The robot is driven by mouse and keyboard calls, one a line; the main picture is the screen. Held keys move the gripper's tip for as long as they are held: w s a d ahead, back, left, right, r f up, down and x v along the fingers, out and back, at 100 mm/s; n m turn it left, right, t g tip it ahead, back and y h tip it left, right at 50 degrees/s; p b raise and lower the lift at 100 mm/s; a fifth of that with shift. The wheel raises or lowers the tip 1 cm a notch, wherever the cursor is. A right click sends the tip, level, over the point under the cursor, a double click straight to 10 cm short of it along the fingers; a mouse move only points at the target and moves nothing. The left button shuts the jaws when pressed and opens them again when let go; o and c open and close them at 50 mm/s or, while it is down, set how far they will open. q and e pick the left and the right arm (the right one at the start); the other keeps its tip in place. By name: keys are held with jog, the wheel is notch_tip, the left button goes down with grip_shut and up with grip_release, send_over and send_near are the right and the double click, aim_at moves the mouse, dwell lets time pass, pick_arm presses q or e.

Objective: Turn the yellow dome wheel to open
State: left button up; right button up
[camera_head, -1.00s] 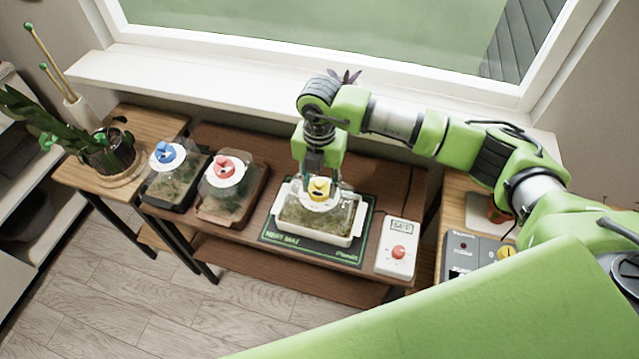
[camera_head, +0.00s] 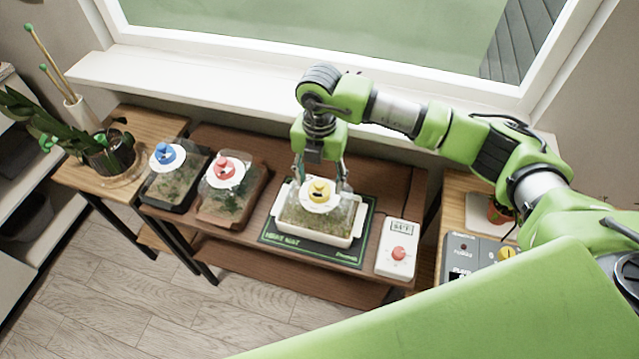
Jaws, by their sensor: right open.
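The yellow dome wheel (camera_head: 318,189) sits on a white disc on top of a clear dome. The dome covers a white tray (camera_head: 322,233) of green plants, which stands on a dark green heat mat (camera_head: 286,241) on the wooden bench. My right gripper (camera_head: 320,183) points down from above and behind the wheel. Its fingers are open, spread to the left and right, with the wheel between or just in front of them. I cannot tell whether they touch it. My left gripper is not in view.
Two more domed trays, with a blue wheel (camera_head: 167,154) and a red wheel (camera_head: 227,168), stand to the left. A white control box (camera_head: 397,250) with a red knob stands right of the mat. A potted plant (camera_head: 108,152) is at far left. The window sill (camera_head: 250,92) runs behind.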

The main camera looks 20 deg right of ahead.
notch_tip(320, 180, up, 10)
jog(key=shift+f, duration=0.25)
jog(key=shift+f, duration=0.1)
dwell(0.4)
